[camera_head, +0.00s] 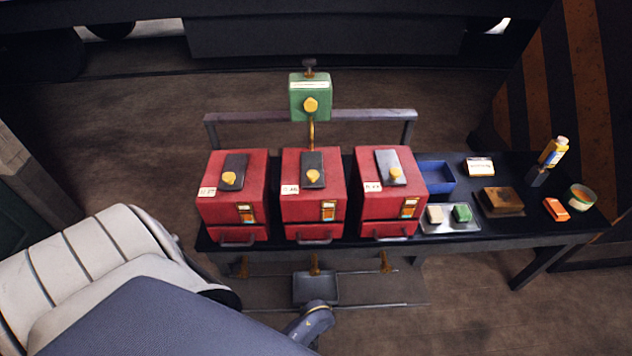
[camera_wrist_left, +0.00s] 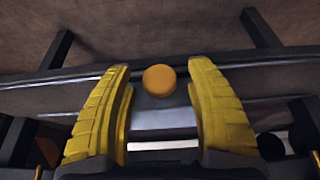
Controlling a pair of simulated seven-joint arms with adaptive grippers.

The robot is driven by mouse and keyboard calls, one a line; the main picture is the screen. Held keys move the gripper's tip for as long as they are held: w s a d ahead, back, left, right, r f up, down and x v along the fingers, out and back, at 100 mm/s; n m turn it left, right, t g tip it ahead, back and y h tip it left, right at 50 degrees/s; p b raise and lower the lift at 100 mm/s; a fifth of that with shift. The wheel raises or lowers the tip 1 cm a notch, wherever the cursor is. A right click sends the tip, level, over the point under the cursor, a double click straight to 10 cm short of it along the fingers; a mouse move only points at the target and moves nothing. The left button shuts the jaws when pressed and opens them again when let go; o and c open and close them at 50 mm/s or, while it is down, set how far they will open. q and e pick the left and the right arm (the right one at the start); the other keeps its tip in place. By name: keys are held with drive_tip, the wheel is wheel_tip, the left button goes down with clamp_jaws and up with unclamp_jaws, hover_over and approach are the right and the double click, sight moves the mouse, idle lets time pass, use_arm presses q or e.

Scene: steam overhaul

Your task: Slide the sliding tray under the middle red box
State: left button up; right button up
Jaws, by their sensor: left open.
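The middle red box (camera_head: 313,205) stands on the dark bench between two similar red boxes. A brass spout (camera_head: 315,265) hangs below the bench in line with it. The grey sliding tray (camera_head: 316,288) sits low on thin rails (camera_head: 375,305), roughly in line with that spout. In the left wrist view, the open yellow fingers of my left gripper (camera_wrist_left: 157,72) are on either side of a round orange knob (camera_wrist_left: 159,80); contact is unclear. In the head view, part of my left arm reaches just in front of the tray and its fingers are hidden. My right gripper is not in view.
The left red box (camera_head: 232,190) and right red box (camera_head: 390,195) have spouts below too. A green box (camera_head: 310,98) stands behind the middle one. A blue bin (camera_head: 437,178), a metal plate (camera_head: 450,225) with two small blocks, and small items fill the bench's right side.

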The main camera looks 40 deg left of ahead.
use_arm(q)
drive_tip(key=v, duration=0.7)
drive_tip(key=shift+r, duration=0.2)
drive_tip(key=shift+s, duration=0.1)
idle(0.4)
drive_tip(key=s+d+f+m+h, duration=0.2)
drive_tip(key=s+d+f+m, duration=0.2)
drive_tip(key=f, duration=0.3)
drive_tip(key=s+d+f+m+h, duration=0.1)
drive_tip(key=s+d+f+m, duration=0.35)
drive_tip(key=f, duration=0.25)
drive_tip(key=s+a+f+m, duration=0.1)
drive_tip(key=s+a+f, duration=0.2)
drive_tip(key=s, duration=0.4)
drive_tip(key=s+a+f+m+g, duration=0.1)
drive_tip(key=s+a+f, duration=0.1)
drive_tip(key=s, duration=0.5)
drive_tip(key=s+a+f+m+g, duration=0.1)
drive_tip(key=s+a+f, duration=0.2)
drive_tip(key=s, duration=0.4)
drive_tip(key=shift+a+f, duration=0.4)
drive_tip(key=shift+a, duration=0.25)
